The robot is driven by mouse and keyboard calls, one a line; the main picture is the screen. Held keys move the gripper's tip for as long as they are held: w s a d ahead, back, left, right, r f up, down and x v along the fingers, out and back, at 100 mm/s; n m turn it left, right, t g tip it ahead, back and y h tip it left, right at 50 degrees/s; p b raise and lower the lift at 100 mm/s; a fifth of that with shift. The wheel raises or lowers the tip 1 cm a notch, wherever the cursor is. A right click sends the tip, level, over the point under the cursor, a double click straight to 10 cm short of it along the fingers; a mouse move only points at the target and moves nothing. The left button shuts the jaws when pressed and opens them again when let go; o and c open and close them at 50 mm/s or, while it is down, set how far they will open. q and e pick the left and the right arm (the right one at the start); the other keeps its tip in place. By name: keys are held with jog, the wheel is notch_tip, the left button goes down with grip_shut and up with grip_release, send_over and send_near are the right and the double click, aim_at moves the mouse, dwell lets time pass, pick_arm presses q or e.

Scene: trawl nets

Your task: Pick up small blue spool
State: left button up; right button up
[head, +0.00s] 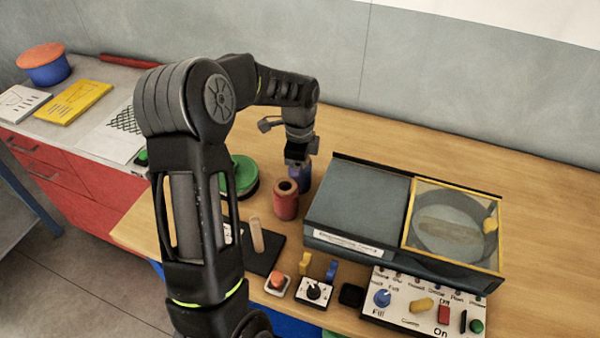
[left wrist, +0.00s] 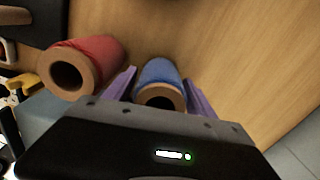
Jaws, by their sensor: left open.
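The small blue spool (head: 300,178) stands upright on the wooden table, just behind and right of the red spool (head: 286,200). My left gripper (head: 299,160) is directly above the blue spool and hides its top in the head view. In the left wrist view the blue spool (left wrist: 160,84) lies between the two purple fingers of my left gripper (left wrist: 160,92), which are open on either side of it. The red spool (left wrist: 88,65) is just left of the fingers there. My right gripper is not in view.
A dark machine with a yellow-framed clear lid (head: 455,222) stands right of the spools. A green round object (head: 240,175) is to the left. A peg on a black base (head: 257,236), switches and a control panel (head: 420,303) lie in front. The table behind is clear.

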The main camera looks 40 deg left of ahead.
pick_arm(q)
jog(key=shift+c, duration=0.2)
jog(key=c, duration=1.2)
jog(key=shift+r, duration=0.1)
notch_tip(320, 180, up, 10)
jog(key=shift+f+b, duration=0.1)
jog(key=shift+b, duration=0.65)
